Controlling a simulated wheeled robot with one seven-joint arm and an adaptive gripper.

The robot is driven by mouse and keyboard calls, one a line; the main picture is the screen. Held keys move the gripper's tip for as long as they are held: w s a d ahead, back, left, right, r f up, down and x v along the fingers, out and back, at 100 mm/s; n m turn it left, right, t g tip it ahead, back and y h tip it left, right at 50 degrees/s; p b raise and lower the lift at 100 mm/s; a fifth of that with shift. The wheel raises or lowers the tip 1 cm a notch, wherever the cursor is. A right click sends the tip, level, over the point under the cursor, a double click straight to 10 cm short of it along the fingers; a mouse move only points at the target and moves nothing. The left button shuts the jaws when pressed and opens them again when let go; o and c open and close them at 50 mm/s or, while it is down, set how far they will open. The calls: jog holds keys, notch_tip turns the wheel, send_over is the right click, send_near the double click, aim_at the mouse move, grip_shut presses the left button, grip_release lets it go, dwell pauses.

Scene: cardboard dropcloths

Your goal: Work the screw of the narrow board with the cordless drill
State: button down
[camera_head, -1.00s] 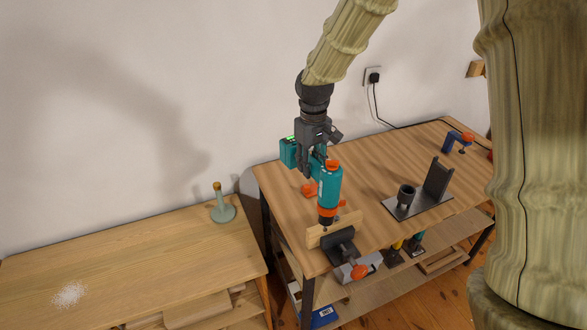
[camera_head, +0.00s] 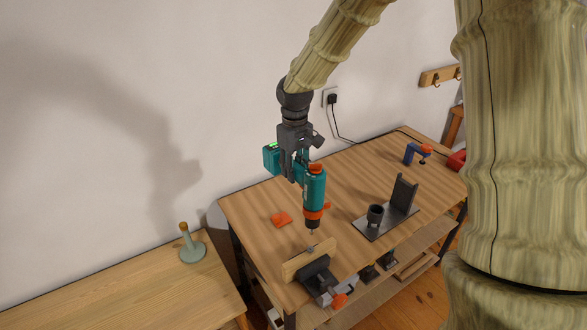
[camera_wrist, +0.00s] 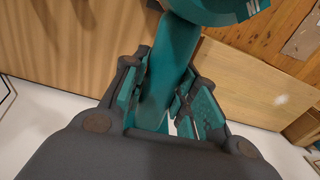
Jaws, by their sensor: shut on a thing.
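The teal cordless drill (camera_head: 313,190) with an orange collar hangs upright, bit down, above the workbench. My gripper (camera_head: 298,170) is shut on its handle; the wrist view shows the teal handle (camera_wrist: 172,70) between my fingers (camera_wrist: 160,105). The narrow board (camera_head: 296,264) is held on edge in a dark vise (camera_head: 318,278) at the bench's near edge. A small grey spot, perhaps the screw (camera_head: 310,250), shows at the board's top edge. The drill bit (camera_head: 311,231) appears a little above it, apart from the board. The screw's depth cannot be told.
A dark holder with a cup and upright plate (camera_head: 388,214) stands right of the drill. An orange piece (camera_head: 281,219) lies left of it. A blue clamp (camera_head: 414,152) is at the bench's far end. A lower table (camera_head: 120,285) with a green-based peg (camera_head: 191,246) is left.

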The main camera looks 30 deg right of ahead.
jog(key=shift+r+p, duration=0.2)
jog(key=shift+p, duration=0.2)
notch_tip(320, 180, down, 7)
jog(key=b, duration=0.2)
jog(key=shift+r, duration=0.15)
dwell(0.6)
jog(key=shift+f, duration=0.25)
dwell(1.6)
